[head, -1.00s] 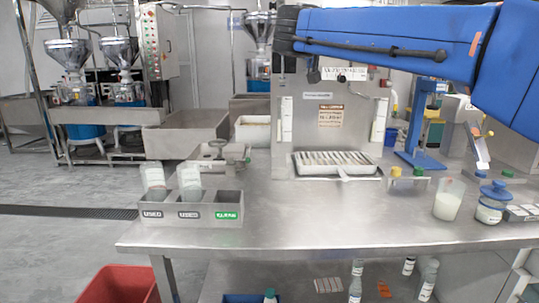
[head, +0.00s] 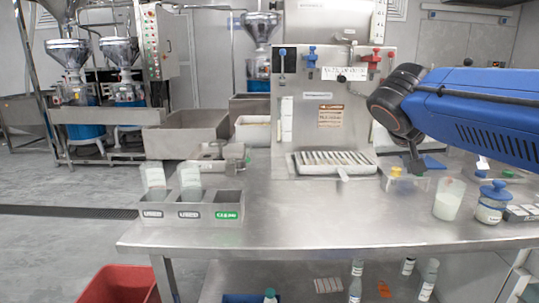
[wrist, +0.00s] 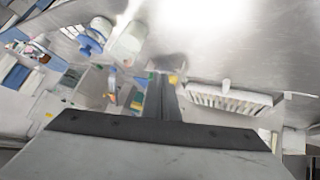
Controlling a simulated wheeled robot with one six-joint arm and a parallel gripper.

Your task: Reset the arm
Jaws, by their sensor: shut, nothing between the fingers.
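My blue arm (head: 485,110) reaches in from the right in the head view, its dark wrist joint in front of the right side of the steel machine. My gripper (head: 417,170) points down at the right part of the bench, beside the small clear stand with a yellow knob (head: 396,172). Its dark fingers are together and empty; they also show in the wrist view (wrist: 161,80). The arm hides part of the blue stand behind it.
On the steel bench (head: 300,225) stand a white slotted tray (head: 335,160), a beaker of pale liquid (head: 449,199), a blue-lidded jar (head: 492,203) and a USED/CLEAN holder (head: 190,210) with two cups. The bench's front middle is clear.

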